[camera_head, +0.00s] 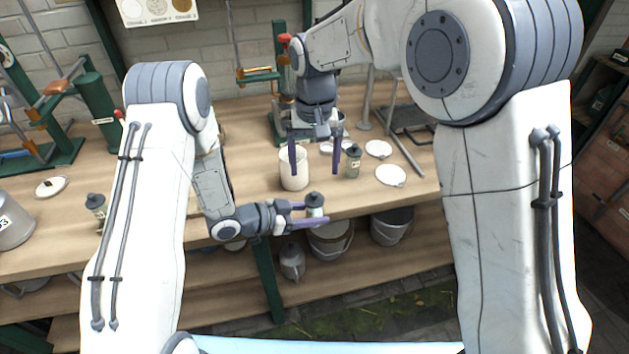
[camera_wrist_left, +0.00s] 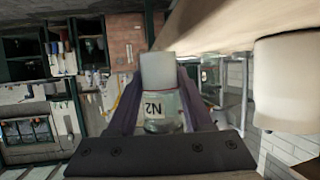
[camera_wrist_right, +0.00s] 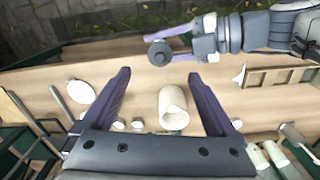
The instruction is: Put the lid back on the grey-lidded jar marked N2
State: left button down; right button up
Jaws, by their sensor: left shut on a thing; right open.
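My left gripper (camera_head: 312,208) is shut on a small jar (camera_head: 316,211), held upright near the front edge of the bench. In the left wrist view the jar's label (camera_wrist_left: 155,109) reads N2, upside down in the picture, with a pale part (camera_wrist_left: 158,70) beyond it. The jar's top looks like a dark grey disc (camera_wrist_right: 160,53) in the right wrist view; I cannot tell whether this is a seated lid. My right gripper (camera_head: 314,165) is open and empty, pointing down above the bench, its fingers around the line of sight to the white pot.
An open white pot (camera_head: 294,180) stands on the bench behind the held jar. A similar grey-topped jar (camera_head: 352,162) stands right of it, near flat white discs (camera_head: 390,175). Another such jar (camera_head: 96,205) is at left. Buckets (camera_head: 331,238) stand on the lower shelf.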

jog(key=shift+r, duration=1.65)
jog(key=s+d+f+n, duration=0.1)
jog(key=s+d+n, duration=0.1)
jog(key=s, duration=0.7)
jog(key=s+d+f+n, duration=0.1)
jog(key=s+d+n, duration=0.1)
jog(key=s, duration=0.6)
jog(key=s+d+f+n+y, duration=0.1)
jog(key=s+d+f+n, duration=0.1)
jog(key=s, duration=0.7)
jog(key=shift+s+d+n, duration=0.2)
jog(key=shift+s+n, duration=0.1)
